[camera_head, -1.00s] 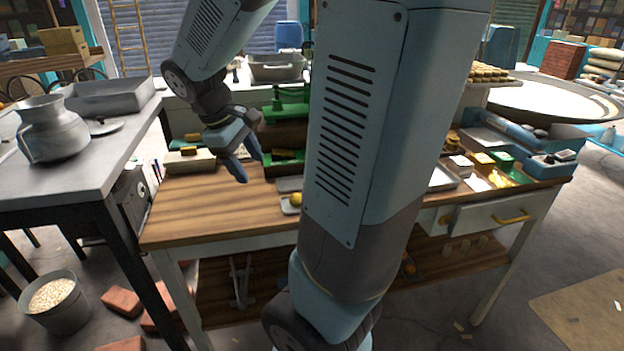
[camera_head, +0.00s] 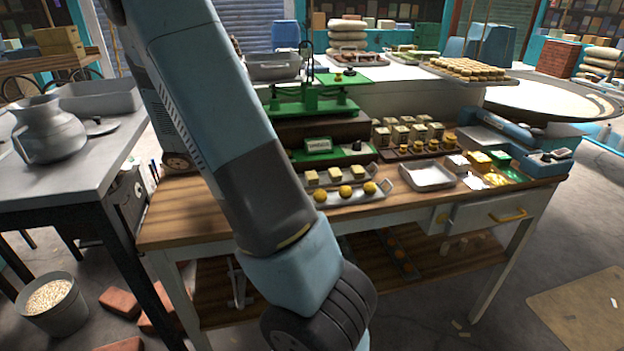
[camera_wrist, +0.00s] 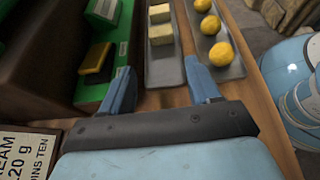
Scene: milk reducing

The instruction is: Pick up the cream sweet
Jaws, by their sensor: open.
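Several pale cream sweets, cube-shaped, sit in a row on a narrow grey tray (camera_wrist: 168,72); two show in the wrist view, a nearer one (camera_wrist: 161,34) and a farther one (camera_wrist: 159,13). In the head view cream cubes (camera_head: 334,173) stand behind a row of yellow balls (camera_head: 346,190). My gripper (camera_wrist: 157,72) is open and empty in the wrist view, its two blue fingers apart, with the nearer cube ahead between their lines. In the head view my gripper is hidden behind my arm.
A second tray with yellow balls (camera_wrist: 208,26) lies right of the cubes. A green scale part with a yellow-topped block (camera_wrist: 95,58) is at left. A lettered sign (camera_wrist: 22,150) is at lower left.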

